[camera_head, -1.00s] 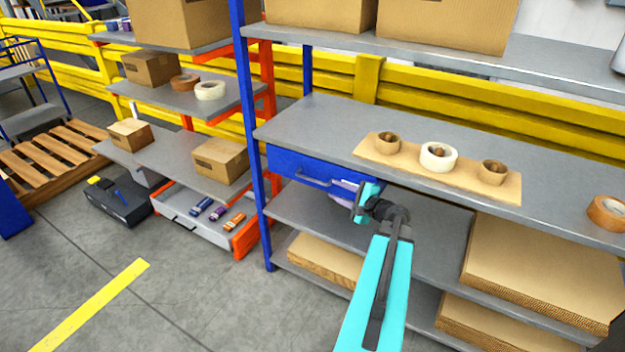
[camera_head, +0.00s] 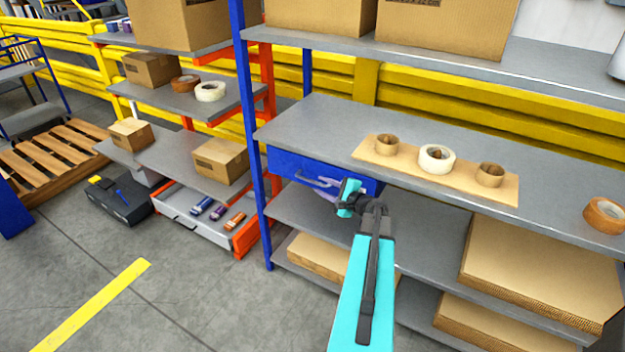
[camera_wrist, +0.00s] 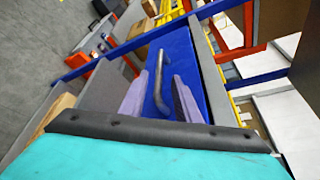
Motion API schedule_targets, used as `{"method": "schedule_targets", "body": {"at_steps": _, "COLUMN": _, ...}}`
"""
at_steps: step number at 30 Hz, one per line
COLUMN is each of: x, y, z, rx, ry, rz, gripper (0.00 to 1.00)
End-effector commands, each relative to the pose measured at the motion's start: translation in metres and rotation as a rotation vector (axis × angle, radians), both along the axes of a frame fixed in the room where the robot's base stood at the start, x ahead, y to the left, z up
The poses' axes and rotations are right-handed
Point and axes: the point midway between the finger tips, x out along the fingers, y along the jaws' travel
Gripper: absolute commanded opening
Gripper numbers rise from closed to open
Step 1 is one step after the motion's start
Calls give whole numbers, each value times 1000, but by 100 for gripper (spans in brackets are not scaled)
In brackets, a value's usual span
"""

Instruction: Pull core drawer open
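The blue core drawer (camera_head: 290,163) sits under the grey worktop, and its front looks flush with the shelf edge. Its grey bar handle (camera_head: 308,180) shows at the left of my gripper. In the wrist view the drawer's blue front (camera_wrist: 182,58) fills the middle, and the handle (camera_wrist: 153,88) stands out from it. My gripper (camera_head: 328,189) is in front of the drawer. In the wrist view my gripper (camera_wrist: 160,88) has its two purple fingers apart, one on each side of the handle's near end, with visible gaps. My arm hides the drawer's right part.
On the worktop (camera_head: 310,120), a cardboard strip (camera_head: 462,181) carries several tape and core rolls. A tape roll (camera_head: 604,214) lies farther right. Cardboard stacks (camera_head: 540,255) fill the lower shelves. A blue post (camera_head: 250,120) stands left of the drawer. The floor in front is clear.

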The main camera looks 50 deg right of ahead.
Motion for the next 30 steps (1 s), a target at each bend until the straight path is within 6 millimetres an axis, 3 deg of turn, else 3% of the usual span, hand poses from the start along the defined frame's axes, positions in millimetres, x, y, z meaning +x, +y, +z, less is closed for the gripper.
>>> {"method": "schedule_targets", "body": {"at_steps": 15, "x": 56, "y": -6, "z": -12, "rx": 0, "ry": 0, "rz": 1, "gripper": 30}}
{"method": "schedule_targets", "body": {"at_steps": 30, "x": 65, "y": -6, "z": -15, "rx": 0, "ry": 1, "rz": 1, "gripper": 30}}
